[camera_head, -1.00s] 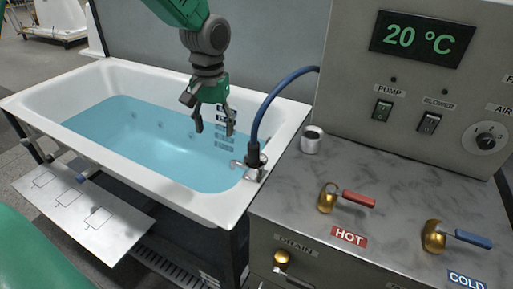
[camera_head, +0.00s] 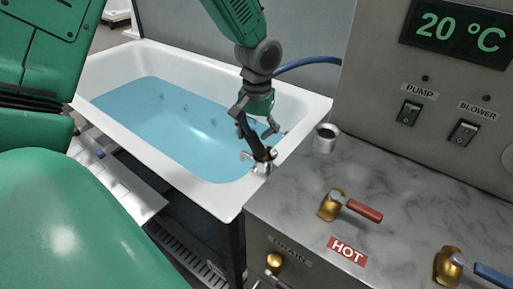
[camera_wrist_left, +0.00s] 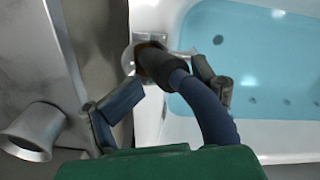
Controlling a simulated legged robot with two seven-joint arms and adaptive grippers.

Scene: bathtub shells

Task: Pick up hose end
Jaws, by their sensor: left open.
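The blue hose (camera_head: 308,62) arches behind my left gripper, and its dark end (camera_head: 262,150) sits at the metal fitting (camera_head: 262,166) on the tub's near corner rim. My left gripper (camera_head: 257,128) is open just above the hose end, partly hiding the hose. In the left wrist view the hose (camera_wrist_left: 208,112) and its dark end (camera_wrist_left: 155,62) lie between the spread fingers of the gripper (camera_wrist_left: 160,95). I cannot tell whether a finger touches the hose. My right gripper is not in view.
The white bathtub (camera_head: 206,192) holds blue water. A metal cup (camera_head: 325,138) stands on the grey counter (camera_head: 300,190), right of the hose end. The red-handled hot valve (camera_head: 345,207) is nearer. The control panel (camera_head: 440,90) rises at the right.

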